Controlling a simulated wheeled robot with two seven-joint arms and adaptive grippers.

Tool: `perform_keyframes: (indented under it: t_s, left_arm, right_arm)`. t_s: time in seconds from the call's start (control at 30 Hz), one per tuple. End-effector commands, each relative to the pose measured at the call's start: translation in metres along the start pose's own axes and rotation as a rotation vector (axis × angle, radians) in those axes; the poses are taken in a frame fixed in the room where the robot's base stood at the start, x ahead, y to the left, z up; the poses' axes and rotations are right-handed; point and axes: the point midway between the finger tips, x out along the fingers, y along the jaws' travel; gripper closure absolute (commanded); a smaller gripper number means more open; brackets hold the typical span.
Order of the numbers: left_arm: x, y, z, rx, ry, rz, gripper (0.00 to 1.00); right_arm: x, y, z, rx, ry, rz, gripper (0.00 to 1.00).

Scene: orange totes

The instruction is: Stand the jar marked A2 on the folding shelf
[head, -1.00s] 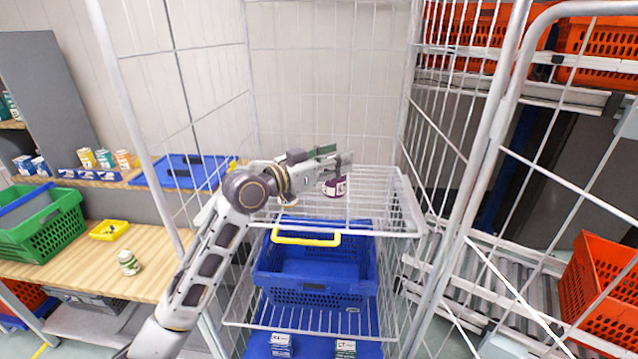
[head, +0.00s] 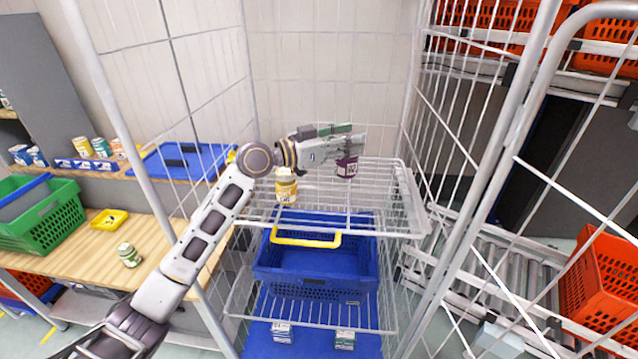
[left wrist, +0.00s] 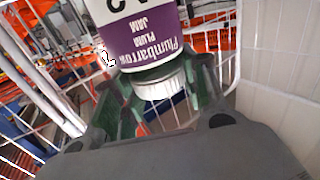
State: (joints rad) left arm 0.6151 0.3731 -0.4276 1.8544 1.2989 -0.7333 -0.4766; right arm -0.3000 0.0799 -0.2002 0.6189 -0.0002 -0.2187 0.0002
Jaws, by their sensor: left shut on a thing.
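My left gripper (head: 348,144) is shut on a jar with a purple plum jam label (head: 347,168), at the right end of my arm. In the left wrist view the jar (left wrist: 140,38) appears upside down, its white lid end (left wrist: 160,88) between the green finger pads. A dark mark at the label's top edge is partly cut off there. The jar hangs over the white wire folding shelf (head: 330,222) of the cage; I cannot clearly tell the gap below it. A jar with a yellow label (head: 286,187) stands at the shelf's left. My right gripper is out of view.
Wire cage walls stand left, behind and right of the shelf. A blue tote (head: 315,280) with a yellow handle sits below, with small boxes (head: 345,339) beneath. A workbench (head: 85,255) at left holds a green-labelled jar (head: 129,255). The shelf's middle and right look free.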

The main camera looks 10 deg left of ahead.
Motion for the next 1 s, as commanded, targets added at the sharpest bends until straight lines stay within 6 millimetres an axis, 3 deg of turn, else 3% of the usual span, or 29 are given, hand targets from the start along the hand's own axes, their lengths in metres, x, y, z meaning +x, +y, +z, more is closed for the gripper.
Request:
perform_keyframes:
  t_s: [0.27,0.7,1.0]
  left_arm:
    - [0.000,0.000,0.001,0.001,0.002,-0.001,1.00]
    - [0.000,0.000,0.040,-0.001,0.002,-0.001,1.00]
    - [-0.001,0.000,0.049,0.001,0.003,-0.001,1.00]
  right_arm:
    - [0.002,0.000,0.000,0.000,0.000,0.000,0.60]
    - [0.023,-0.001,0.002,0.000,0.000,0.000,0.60]
    - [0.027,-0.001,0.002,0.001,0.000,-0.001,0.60]
